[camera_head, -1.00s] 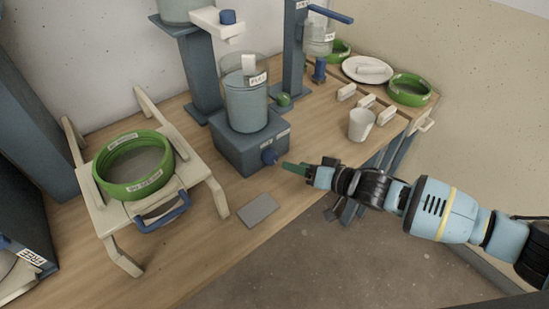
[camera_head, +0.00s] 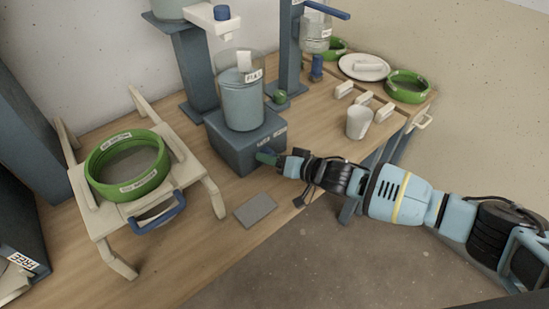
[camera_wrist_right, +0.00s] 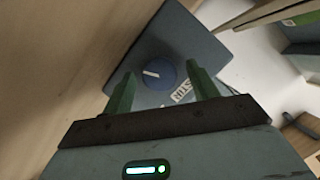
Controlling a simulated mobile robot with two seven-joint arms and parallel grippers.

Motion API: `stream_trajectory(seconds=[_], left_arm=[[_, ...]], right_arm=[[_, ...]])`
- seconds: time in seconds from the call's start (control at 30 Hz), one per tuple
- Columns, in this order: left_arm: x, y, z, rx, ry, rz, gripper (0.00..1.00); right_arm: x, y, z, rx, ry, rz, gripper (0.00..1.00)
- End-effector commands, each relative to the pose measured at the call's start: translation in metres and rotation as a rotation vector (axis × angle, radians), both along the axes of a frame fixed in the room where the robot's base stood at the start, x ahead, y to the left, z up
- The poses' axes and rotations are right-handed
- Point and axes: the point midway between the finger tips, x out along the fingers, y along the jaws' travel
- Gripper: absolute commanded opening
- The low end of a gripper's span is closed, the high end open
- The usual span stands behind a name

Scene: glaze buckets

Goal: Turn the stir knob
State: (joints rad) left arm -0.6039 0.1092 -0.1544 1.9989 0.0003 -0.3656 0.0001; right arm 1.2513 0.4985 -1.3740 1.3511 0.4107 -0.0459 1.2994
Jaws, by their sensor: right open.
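The stir knob is a round blue dial with a white mark; it shows in the right wrist view (camera_wrist_right: 160,73) on the face of a grey-blue box (camera_head: 235,150). A label is beside it. A clear beaker (camera_head: 243,105) of grey-blue liquid stands on the box. My right gripper (camera_head: 266,158) is at the box's front and hides most of the knob in the head view. In the right wrist view its two green fingers (camera_wrist_right: 162,85) are open, one on each side of the knob. I cannot tell whether they touch it. My left gripper is not in view.
A grey pad (camera_head: 255,209) lies in front of the box. A cream stand (camera_head: 103,221) with a green ring (camera_head: 128,188) is at the left. A white cup (camera_head: 359,123) stands right of the box. The wooden table (camera_head: 205,260) is bare at front left.

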Motion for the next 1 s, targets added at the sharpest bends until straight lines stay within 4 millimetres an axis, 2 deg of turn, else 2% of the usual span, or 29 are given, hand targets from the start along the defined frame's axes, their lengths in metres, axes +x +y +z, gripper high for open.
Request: stream_trajectory(seconds=[0.07,0.4,0.67,1.0], left_arm=[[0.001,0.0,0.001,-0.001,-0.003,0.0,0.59],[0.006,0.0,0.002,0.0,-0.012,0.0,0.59],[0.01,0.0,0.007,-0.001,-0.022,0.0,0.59],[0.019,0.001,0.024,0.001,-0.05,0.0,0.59]], right_arm=[[0.0,0.0,0.0,0.0,0.0,0.0,0.59],[0.0,0.0,0.0,0.0,0.0,0.0,0.14],[0.0,0.0,0.002,-0.024,-0.019,0.0,0.14],[-0.001,0.002,0.005,-0.19,-0.14,-0.001,0.14]])
